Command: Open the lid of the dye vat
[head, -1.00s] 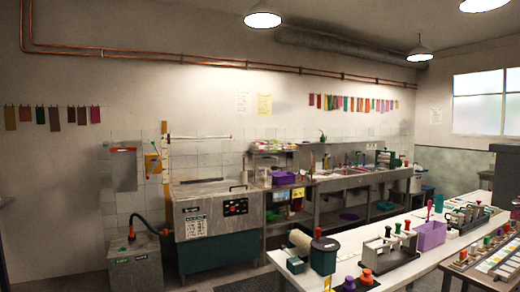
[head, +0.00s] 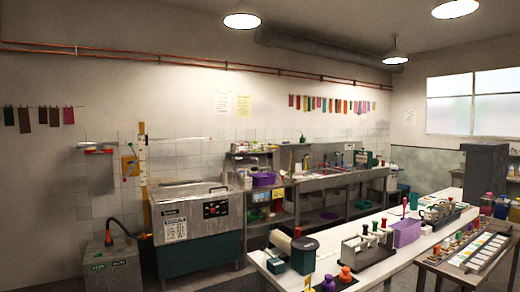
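The dye vat (head: 197,232) looks to be the large metal tank against the back wall, left of centre in the head view. It has a grey steel upper body and a dark green base. Its flat lid (head: 184,191) lies shut on top, with a dark handle at the right end. A label and a dark control panel are on its front. The vat is some way off across the floor. Neither of my grippers shows in the head view.
A grey box with a black hose (head: 111,262) stands left of the vat. A steel sink bench (head: 325,182) runs along the wall to its right. A long white worktable (head: 382,268) with racks and jars fills the right foreground. Some floor shows between vat and worktable.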

